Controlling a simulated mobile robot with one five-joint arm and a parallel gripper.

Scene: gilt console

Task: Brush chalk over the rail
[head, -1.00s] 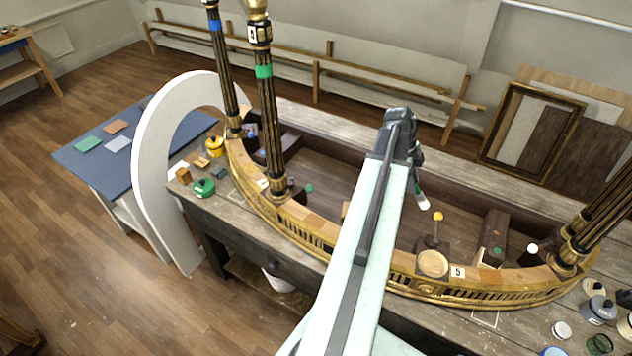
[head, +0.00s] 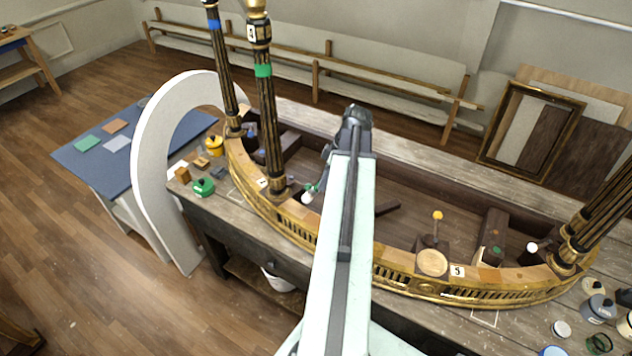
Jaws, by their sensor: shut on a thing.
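The gilt curved rail (head: 333,248) runs along the front of the console, with pale bare wood patches along its top. My gripper (head: 319,180) is beyond the rail's left-middle part and is partly hidden by my arm. It is shut on a brush (head: 307,197) with a white tip and a green part. The tip points down and left, near the foot of the black-and-gold column with the green band (head: 263,71). I cannot tell whether the tip touches anything.
Two columns rise at the left and more (head: 603,208) at the right. A yellow-topped peg (head: 437,215) and a round wooden disc (head: 431,263) stand near the rail's middle. Pots (head: 598,309) crowd the right corner. A green pot (head: 203,187) sits at left.

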